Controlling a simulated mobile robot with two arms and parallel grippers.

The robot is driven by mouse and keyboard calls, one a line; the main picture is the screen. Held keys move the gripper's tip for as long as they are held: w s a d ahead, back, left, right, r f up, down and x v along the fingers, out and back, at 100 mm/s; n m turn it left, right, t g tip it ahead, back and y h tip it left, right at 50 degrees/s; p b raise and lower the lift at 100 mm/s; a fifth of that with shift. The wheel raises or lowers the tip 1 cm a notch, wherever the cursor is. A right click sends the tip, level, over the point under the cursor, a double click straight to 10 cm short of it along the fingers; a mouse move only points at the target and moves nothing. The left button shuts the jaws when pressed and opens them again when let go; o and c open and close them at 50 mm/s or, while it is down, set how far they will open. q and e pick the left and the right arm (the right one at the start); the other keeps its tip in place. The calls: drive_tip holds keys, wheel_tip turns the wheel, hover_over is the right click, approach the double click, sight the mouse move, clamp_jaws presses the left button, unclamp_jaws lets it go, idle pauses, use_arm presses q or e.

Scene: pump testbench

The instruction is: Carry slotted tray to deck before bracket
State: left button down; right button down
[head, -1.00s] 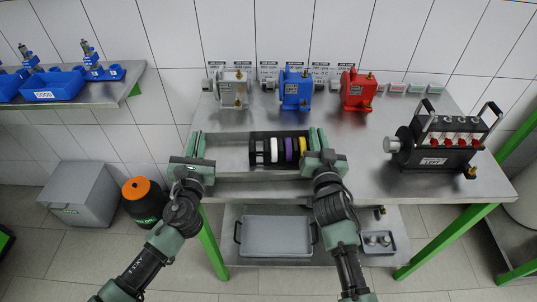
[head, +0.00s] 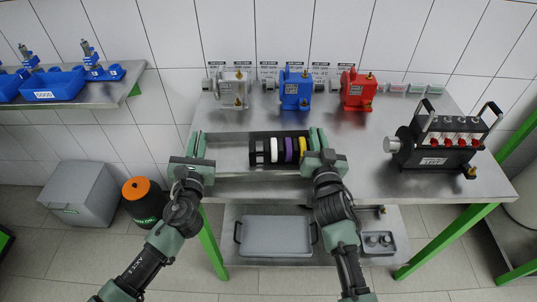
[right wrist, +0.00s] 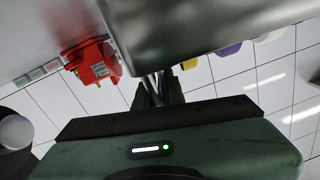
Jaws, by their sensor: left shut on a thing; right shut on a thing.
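The slotted tray (head: 228,150) is a long metal tray, bare at its left and holding a dark slotted section with black, white, purple and yellow discs (head: 289,150) at its right. My left gripper (head: 197,146) is shut on its left end and my right gripper (head: 318,141) on its right end. The tray looks level at the front of the steel deck (head: 350,140); I cannot tell whether it touches. I cannot tell which thing is the bracket.
Grey (head: 234,92), blue (head: 295,90) and red (head: 358,91) housings stand along the back of the deck. A black unit with red-topped parts (head: 440,145) stands at the right. The deck between tray and housings is clear. A lower shelf holds a grey bin (head: 275,236).

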use_arm(q)
drive_tip(key=shift+a, duration=0.15)
use_arm(e)
drive_tip(key=shift+d+f, duration=0.1)
drive_tip(key=shift+d, duration=0.05)
